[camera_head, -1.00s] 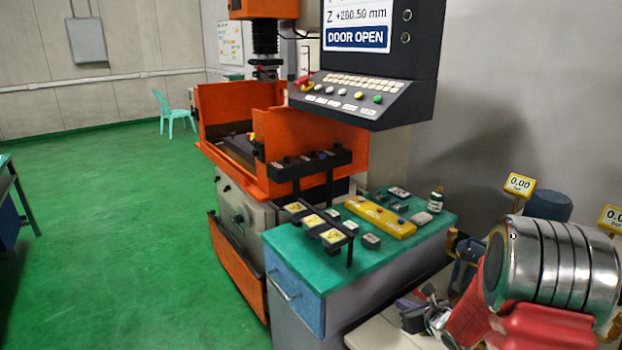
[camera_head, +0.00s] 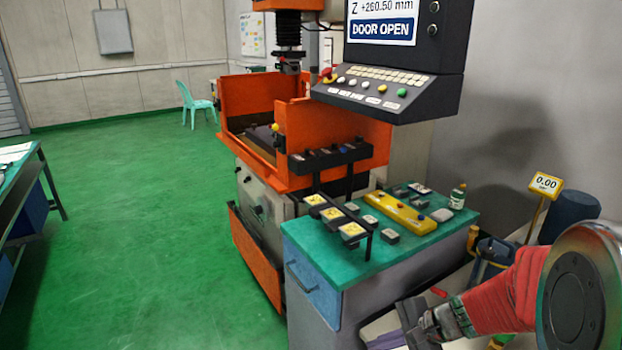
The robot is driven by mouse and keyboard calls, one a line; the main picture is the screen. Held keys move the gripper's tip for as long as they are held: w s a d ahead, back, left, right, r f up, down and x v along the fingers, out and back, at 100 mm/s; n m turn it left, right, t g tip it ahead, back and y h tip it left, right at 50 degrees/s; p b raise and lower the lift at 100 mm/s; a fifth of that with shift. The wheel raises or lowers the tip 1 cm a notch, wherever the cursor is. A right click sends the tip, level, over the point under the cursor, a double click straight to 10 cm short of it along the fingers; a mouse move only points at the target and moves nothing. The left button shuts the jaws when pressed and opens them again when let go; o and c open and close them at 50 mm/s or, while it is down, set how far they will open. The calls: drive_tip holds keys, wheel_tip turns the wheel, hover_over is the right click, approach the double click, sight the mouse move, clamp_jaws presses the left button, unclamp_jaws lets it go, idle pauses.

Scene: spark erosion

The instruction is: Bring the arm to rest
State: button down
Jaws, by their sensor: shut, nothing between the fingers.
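My arm, with a red sleeve and a large metal joint, comes in at the lower right. My gripper (camera_head: 408,322) is at its end, low and in front of the green-topped cabinet (camera_head: 345,268), on its right side. It is shut and I see nothing held in it. Its fingertips are small and dark, hard to make out against what lies behind them.
On the cabinet are a yellow bar (camera_head: 400,213), several small blocks, a bottle (camera_head: 458,196) and a black rack (camera_head: 330,157). The orange machine (camera_head: 260,250) stands behind, its screen (camera_head: 382,28) reading DOOR OPEN.

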drive_tip(key=s+r+n+t+h, duration=0.1)
drive_tip(key=s+r+n+h, duration=0.5)
drive_tip(key=s+r+n, duration=0.8)
drive_tip(key=s+r, duration=0.2)
drive_tip(key=s, duration=0.1)
drive_tip(key=shift+s+d+r+t+h, duration=0.15)
drive_tip(key=shift+d+r+t+h, duration=0.05)
drive_tip(key=shift+r+t+h, duration=0.15)
